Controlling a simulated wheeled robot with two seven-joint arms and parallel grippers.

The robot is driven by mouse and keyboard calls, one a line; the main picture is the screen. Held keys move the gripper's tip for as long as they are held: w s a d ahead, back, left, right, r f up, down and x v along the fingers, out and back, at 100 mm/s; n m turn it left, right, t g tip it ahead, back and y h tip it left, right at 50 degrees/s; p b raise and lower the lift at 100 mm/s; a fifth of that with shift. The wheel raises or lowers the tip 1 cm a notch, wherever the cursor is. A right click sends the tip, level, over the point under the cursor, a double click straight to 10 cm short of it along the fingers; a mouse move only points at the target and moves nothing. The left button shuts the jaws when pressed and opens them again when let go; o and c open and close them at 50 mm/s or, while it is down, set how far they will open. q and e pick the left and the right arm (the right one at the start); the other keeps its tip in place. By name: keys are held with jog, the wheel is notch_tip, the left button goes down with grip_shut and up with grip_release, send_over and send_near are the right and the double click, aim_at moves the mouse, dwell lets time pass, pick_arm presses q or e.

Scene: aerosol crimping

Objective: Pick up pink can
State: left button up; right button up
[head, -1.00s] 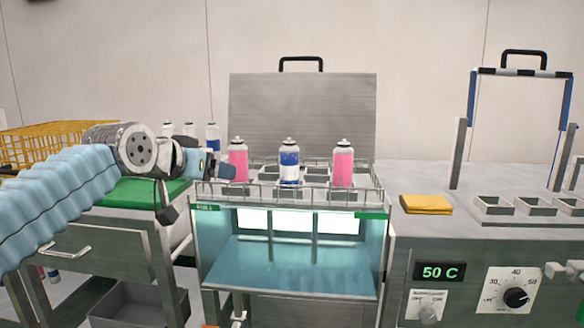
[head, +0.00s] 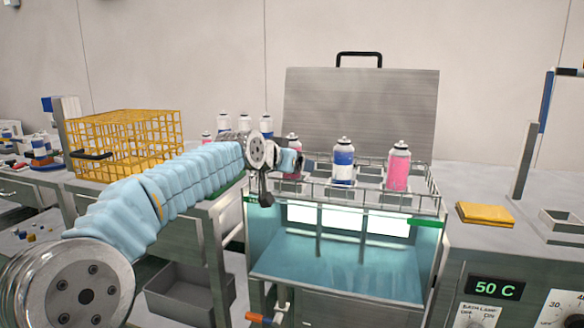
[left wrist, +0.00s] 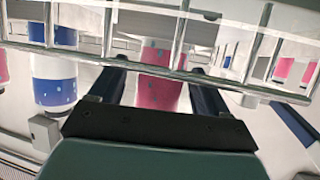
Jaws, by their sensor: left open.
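A pink can (head: 293,141) with a silver top stands upright at the left of the wire-railed rack; my left gripper partly hides it. My left gripper (head: 304,162) is open at this can. In the left wrist view the pink can (left wrist: 160,92) shows between the two fingers of the left gripper (left wrist: 158,70), behind a clear rail; I cannot tell whether they touch it. A second pink can (head: 398,168) stands upright at the rack's right. My right gripper is in neither view.
A blue-and-white can (head: 343,165) stands between the pink cans and also shows in the left wrist view (left wrist: 55,92). The rack's rail (head: 345,194) runs along the front. Several cans stand behind my arm. A yellow basket (head: 125,140) is at left, a yellow cloth (head: 485,214) at right.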

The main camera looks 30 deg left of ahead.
pick_arm(q)
jog(key=shift+w+f, duration=0.1)
jog(key=shift+c, duration=0.2)
jog(key=c, duration=1)
jog(key=shift+c, duration=0.4)
